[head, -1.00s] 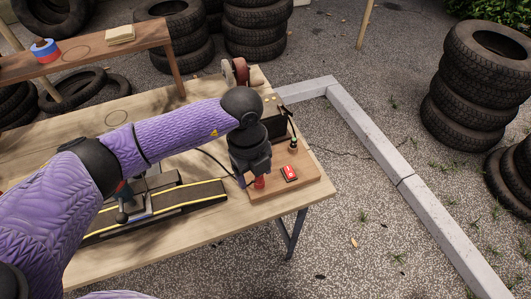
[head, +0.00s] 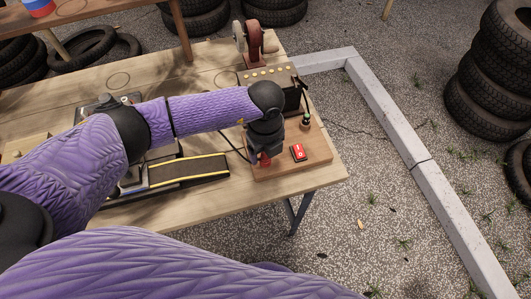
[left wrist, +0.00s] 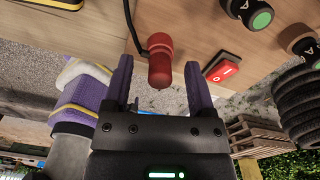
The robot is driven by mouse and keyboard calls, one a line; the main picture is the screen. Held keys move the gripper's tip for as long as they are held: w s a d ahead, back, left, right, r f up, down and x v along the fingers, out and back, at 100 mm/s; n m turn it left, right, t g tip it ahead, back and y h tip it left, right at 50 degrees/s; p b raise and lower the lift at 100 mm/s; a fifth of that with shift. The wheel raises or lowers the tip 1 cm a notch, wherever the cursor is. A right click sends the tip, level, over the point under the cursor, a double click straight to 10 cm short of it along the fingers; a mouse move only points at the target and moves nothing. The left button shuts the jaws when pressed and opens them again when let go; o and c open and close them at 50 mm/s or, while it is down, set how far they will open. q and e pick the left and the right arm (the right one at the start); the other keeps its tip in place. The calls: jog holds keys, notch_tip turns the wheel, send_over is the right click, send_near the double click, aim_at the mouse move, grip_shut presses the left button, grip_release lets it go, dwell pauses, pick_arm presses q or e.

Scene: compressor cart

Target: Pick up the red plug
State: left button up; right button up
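The red plug (left wrist: 160,60) has a dark cable and sits at the wooden board on the workbench. It lies between the two purple fingers of my left gripper (left wrist: 158,64) in the left wrist view, with a gap on each side. The fingers are open and do not appear to touch it. In the head view, my left gripper (head: 265,150) is over the board's near left part and hides most of the plug (head: 265,161). My right gripper is out of view.
A red rocker switch (head: 298,152) is just right of the plug. A green-topped knob (head: 306,121) and a black box (head: 270,77) stand behind on the board (head: 318,148). A black-and-yellow strip (head: 188,171) lies to the left. Tyre stacks (head: 490,85) stand beyond the concrete kerb.

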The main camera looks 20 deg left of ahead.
pick_arm(q)
grip_shut()
jog(key=shift+r, duration=0.1)
